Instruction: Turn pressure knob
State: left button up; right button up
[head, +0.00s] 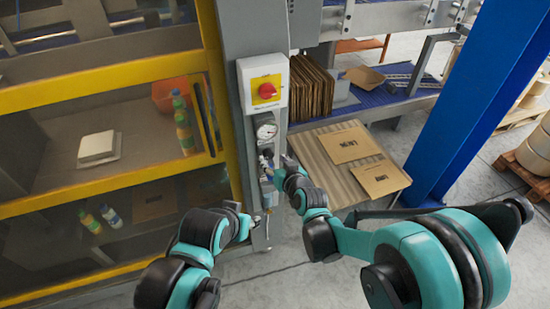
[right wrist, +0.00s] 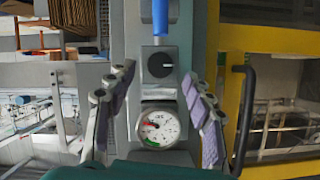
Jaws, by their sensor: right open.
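A round white pressure gauge (head: 266,128) with a dark rim sits on the grey machine post. It also shows in the right wrist view (right wrist: 160,125), with red and green marks on its dial. The dark pressure knob (right wrist: 158,60) sits on the same line of fittings, with a blue tube at its far side. My right gripper (right wrist: 158,80) is open, its two fingers apart on either side of the fittings. In the head view the right gripper (head: 279,170) is close to the post and partly hides the knob area. My left gripper (head: 257,217) is low by the post; its fingers are unclear.
A red emergency switch (head: 267,91) on a yellow and white box is above the gauge. A yellow-framed guard door (head: 110,178) stands at left. A slanted tray (head: 312,152) with flat cardboard is at right, near a blue column (head: 467,100). Bare floor lies below.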

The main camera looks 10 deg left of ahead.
aim_at(269, 156)
jog(key=shift+x, duration=1.75)
jog(key=c, duration=1.1)
jog(key=shift+c, duration=0.2)
jog(key=shift+b, duration=0.35)
